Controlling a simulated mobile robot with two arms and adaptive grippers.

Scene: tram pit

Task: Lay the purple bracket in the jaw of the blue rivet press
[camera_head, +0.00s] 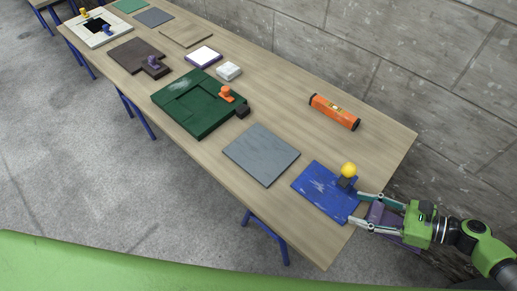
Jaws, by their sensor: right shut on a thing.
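The blue rivet press (322,192) is a flat, scuffed blue plate at the near right end of the table. A dark block with a yellow knob (348,170) stands at its right side. My right gripper (358,208) reaches in from the right, and its fingertips are at the press's right edge, by the dark block. It is shut on the purple bracket (378,214), which shows between its fingers and is partly hidden by them. I cannot tell whether the bracket touches the press. My left gripper is not in view.
The wooden table (290,110) runs along a grey block wall. A grey plate (261,154) lies left of the press, and an orange cylinder (334,112) lies behind it.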

